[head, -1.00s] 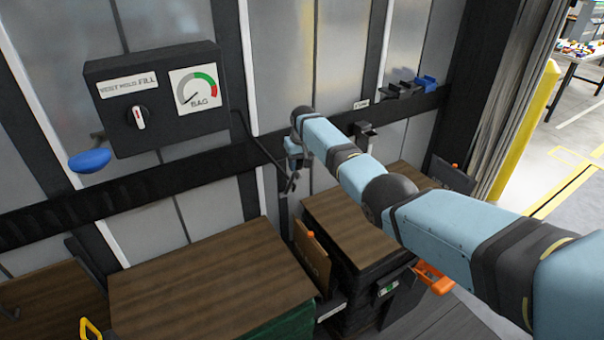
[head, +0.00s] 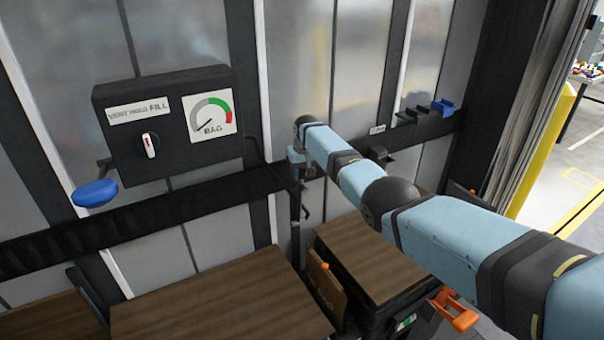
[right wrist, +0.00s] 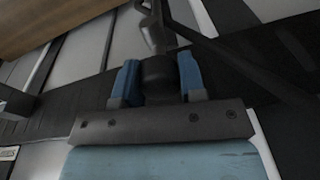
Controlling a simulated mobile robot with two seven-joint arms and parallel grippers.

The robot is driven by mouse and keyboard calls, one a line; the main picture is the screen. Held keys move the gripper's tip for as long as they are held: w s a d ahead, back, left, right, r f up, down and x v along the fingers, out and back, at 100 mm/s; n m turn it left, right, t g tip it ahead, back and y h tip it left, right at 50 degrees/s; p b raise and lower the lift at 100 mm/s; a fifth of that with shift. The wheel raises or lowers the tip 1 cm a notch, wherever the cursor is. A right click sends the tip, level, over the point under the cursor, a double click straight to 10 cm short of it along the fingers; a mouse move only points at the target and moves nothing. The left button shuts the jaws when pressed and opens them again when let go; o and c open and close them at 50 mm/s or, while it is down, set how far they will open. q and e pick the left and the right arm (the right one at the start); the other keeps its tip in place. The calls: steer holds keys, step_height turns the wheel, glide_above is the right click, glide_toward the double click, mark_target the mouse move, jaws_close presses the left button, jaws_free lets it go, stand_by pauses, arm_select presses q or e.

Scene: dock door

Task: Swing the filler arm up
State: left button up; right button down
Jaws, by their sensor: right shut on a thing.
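The filler arm is a thin dark rod fixture by the black wall rail; part of it (head: 304,200) shows below my right gripper in the head view. My right gripper (head: 297,158) is at the rail, right of the black control box, and mostly hidden by its own wrist. In the right wrist view, its blue fingers (right wrist: 159,80) are shut on a dark round grip (right wrist: 158,70) of the filler arm. A grey piece (right wrist: 155,36) and dark rods extend beyond the grip. My left gripper is out of view.
The control box (head: 165,110) has a knob, a bag gauge and a blue paddle (head: 95,192) at its lower left. Small brackets (head: 425,112) sit on the rail at right. A yellow post stands far right.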

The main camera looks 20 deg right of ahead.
steer(key=c, duration=0.7)
jaws_free()
steer(key=shift+r, duration=0.5)
step_height(320, 180, up, 13)
steer(key=s, duration=0.1)
steer(key=shift+s+d+f, duration=0.2)
steer(key=shift+s+d, duration=0.05)
steer(key=shift+s, duration=0.1)
